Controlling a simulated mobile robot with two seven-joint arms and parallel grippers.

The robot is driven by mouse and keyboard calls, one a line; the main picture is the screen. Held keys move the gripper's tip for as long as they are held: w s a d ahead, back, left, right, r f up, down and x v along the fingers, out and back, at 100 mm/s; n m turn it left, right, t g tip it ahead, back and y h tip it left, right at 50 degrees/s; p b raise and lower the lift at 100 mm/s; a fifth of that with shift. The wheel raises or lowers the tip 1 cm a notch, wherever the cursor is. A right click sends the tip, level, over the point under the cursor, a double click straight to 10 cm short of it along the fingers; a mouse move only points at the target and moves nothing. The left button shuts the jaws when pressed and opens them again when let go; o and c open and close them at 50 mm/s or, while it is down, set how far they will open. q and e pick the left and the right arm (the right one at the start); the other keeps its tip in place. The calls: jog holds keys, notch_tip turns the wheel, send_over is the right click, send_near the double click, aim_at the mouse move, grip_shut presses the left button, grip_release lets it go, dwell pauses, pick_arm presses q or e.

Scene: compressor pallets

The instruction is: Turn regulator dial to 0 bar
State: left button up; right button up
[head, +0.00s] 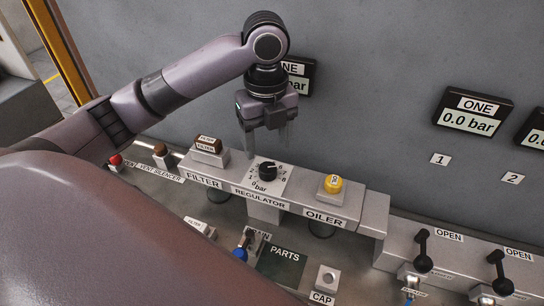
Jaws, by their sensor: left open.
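The regulator dial (267,171) is a black knob on a white scale plate with numbers around it and "bar" at its front. It sits on the grey block labelled REGULATOR, between the FILTER and OILER blocks. I cannot read its exact setting. My left gripper (268,146) points down just behind and above the dial, its two fingers apart and empty. I cannot tell whether the fingers touch anything. My right gripper is not in view.
A yellow oiler cap (333,184) stands to the right, a brown-topped filter box (208,146) to the left. Wall display ONE (471,117) reads 0.0 bar; another display (298,77) is partly hidden by my arm. Black valve levers (423,250) stand at the lower right.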

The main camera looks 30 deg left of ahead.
aim_at(267, 167)
pick_arm(q)
jog(key=shift+f, duration=3.15)
jog(key=c, duration=1.1)
